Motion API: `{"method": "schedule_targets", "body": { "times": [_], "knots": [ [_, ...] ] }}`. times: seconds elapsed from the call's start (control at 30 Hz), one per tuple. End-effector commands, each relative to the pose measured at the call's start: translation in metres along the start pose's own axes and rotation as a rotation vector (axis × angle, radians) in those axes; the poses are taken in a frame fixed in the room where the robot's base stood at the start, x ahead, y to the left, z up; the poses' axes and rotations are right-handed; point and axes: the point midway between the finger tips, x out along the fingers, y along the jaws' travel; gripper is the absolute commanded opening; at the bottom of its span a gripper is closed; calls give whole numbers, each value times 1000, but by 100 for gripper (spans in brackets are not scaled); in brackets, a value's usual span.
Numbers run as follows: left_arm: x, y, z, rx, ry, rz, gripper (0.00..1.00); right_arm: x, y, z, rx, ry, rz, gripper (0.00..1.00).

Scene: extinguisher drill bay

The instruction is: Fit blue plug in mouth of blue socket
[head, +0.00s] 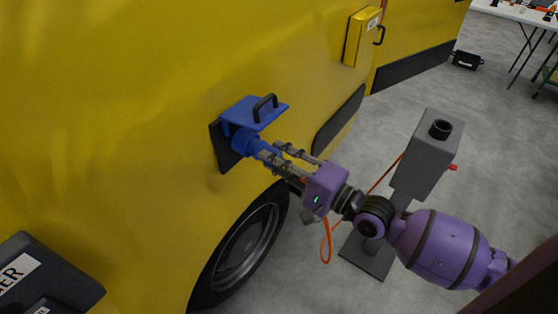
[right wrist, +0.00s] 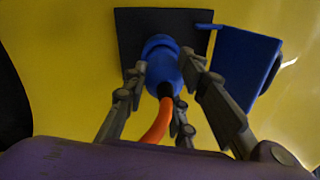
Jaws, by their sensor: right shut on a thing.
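The blue socket (head: 240,139) sits on a dark plate on the yellow vehicle's side, with its blue lid (head: 256,112) swung up and open. The lid also shows in the right wrist view (right wrist: 247,62). My right gripper (head: 270,154) is shut on the blue plug (right wrist: 164,76), fingers on either side of it. An orange cable (right wrist: 154,124) runs from the plug's back between the fingers. The plug is lined up with the socket and its front meets the socket's mouth; I cannot tell how deep it sits. My left gripper is not in view.
A grey charging post (head: 426,150) stands on the floor to the right, near my right arm. A yellow box (head: 361,37) with a handle is on the vehicle's side. A wheel (head: 240,245) is below the socket. Open floor lies to the right.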

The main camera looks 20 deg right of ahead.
Motion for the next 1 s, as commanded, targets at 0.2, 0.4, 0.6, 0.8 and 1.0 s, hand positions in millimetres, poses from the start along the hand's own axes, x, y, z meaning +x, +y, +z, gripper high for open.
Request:
{"method": "schedule_targets", "body": {
  "times": [0.2, 0.4, 0.6, 0.8, 1.0],
  "knots": [
    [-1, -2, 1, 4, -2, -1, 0, 5, -1, 0, 0, -1, -4, 0],
    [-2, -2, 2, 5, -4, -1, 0, 9, -1, 0, 0, -1, -4, 0],
    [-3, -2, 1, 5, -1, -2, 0, 13, -1, 0, -1, -1, -3, 0],
    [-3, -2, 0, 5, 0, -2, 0, 16, -1, 0, 0, -1, -3, 0],
    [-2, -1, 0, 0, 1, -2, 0, 16, -1, 0, 0, -1, -3, 28]
  ]
}}
